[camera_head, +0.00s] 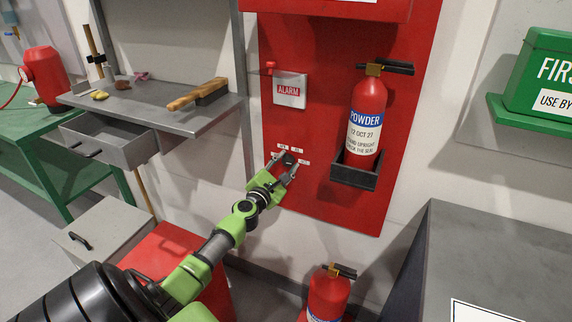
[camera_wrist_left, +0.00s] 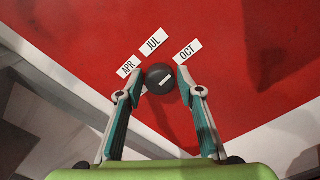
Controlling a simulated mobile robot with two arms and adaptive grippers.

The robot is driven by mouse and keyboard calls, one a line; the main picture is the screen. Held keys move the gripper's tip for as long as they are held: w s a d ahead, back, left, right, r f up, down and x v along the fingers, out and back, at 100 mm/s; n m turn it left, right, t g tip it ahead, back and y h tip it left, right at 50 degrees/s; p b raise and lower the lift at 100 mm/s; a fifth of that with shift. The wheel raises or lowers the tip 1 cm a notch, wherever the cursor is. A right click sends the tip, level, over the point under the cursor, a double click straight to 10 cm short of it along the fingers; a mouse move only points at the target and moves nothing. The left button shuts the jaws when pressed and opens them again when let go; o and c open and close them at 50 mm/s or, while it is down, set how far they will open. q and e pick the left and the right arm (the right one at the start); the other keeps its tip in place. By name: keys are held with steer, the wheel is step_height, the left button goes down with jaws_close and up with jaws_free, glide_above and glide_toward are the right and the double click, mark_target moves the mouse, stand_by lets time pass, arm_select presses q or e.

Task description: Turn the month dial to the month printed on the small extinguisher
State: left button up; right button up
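The month dial, a dark round knob (camera_wrist_left: 159,79) with a pale mark on its face, sits on the red panel (camera_head: 320,200). Month labels JUL (camera_wrist_left: 154,41), APR (camera_wrist_left: 128,67) and OCT (camera_wrist_left: 186,52) surround it; another is mostly hidden. My left gripper (camera_head: 282,166) is at the dial, with one finger on each side and seemingly small gaps between. It also shows in the wrist view (camera_wrist_left: 161,76). One red extinguisher (camera_head: 367,115) stands in a panel bracket; its label reads POWDER and what looks like 12 OCT 27. Another red extinguisher (camera_head: 329,294) stands low, its label mostly cut off.
An ALARM box (camera_head: 290,90) is above the dial. The extinguisher bracket (camera_head: 355,176) projects to the right of my gripper. A grey shelf (camera_head: 150,95) with a drawer is on the left. A grey cabinet (camera_head: 490,250) and a green first aid box (camera_head: 540,75) are on the right.

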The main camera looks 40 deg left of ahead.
arm_select(q)
steer(key=c, duration=0.5)
steer(key=shift+m, duration=0.7)
steer(key=o, duration=1.1)
steer(key=shift+s, duration=0.1)
steer(key=v, duration=1.2)
